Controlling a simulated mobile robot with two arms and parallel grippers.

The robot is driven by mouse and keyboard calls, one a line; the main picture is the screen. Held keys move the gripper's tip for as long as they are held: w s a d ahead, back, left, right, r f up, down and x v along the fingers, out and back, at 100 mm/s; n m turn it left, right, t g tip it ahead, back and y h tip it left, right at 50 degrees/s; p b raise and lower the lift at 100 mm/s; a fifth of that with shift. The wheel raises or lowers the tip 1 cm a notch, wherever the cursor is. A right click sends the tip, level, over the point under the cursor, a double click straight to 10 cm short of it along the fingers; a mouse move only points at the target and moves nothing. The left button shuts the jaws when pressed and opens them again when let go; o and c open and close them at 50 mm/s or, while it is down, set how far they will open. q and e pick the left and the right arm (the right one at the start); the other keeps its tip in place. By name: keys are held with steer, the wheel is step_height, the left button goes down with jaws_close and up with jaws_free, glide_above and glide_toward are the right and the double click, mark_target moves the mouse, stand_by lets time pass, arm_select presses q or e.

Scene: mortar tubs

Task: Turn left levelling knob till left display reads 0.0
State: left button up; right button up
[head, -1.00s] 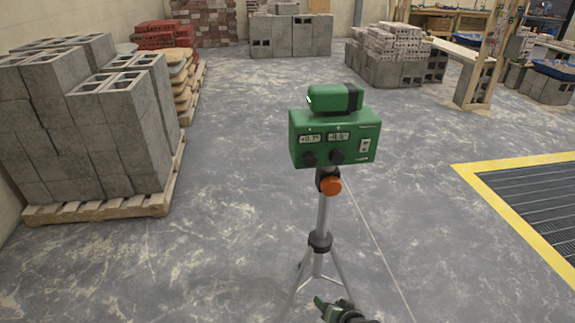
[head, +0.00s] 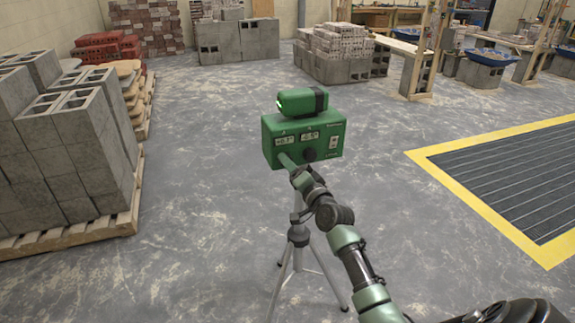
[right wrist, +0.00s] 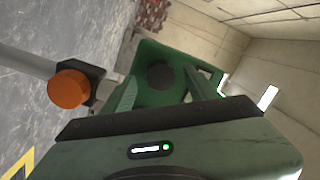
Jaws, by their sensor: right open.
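The green levelling box (head: 330,142) stands on a tripod in the head view. Its left display (head: 284,141) seems to read about +0.7°, though the last digit is blurred. The right display (head: 309,136) seems to read -0.5°. The right knob (head: 309,155) is in plain sight. My right gripper (head: 283,160) is in front of the left knob and hides it in the head view. In the right wrist view, the right gripper's fingers are open, one on each side of the dark left knob (right wrist: 161,75); I cannot tell whether they touch it. My left gripper is out of view.
The tripod (head: 297,236) stands below the box, with an orange clamp knob (right wrist: 68,88) near the right gripper. A pallet of grey blocks (head: 75,150) stands at left. A yellow-edged floor grate (head: 510,175) lies at right. The floor around the tripod is mostly clear.

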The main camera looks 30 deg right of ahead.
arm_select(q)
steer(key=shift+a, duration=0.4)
arm_select(e)
steer(key=shift+w+d, duration=0.1)
steer(key=shift+w, duration=0.75)
jaws_close()
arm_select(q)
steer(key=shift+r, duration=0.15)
arm_select(e)
steer(key=shift+n, duration=0.3)
arm_select(q)
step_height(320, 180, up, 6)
steer(key=p, duration=0.6)
arm_select(e)
steer(key=n, duration=0.6)
steer(key=n+g+h, duration=0.1)
steer(key=n, duration=0.5)
steer(key=n+h, duration=0.1)
steer(key=n, duration=0.5)
steer(key=shift+g, duration=0.4)
steer(key=shift+n, duration=0.4)
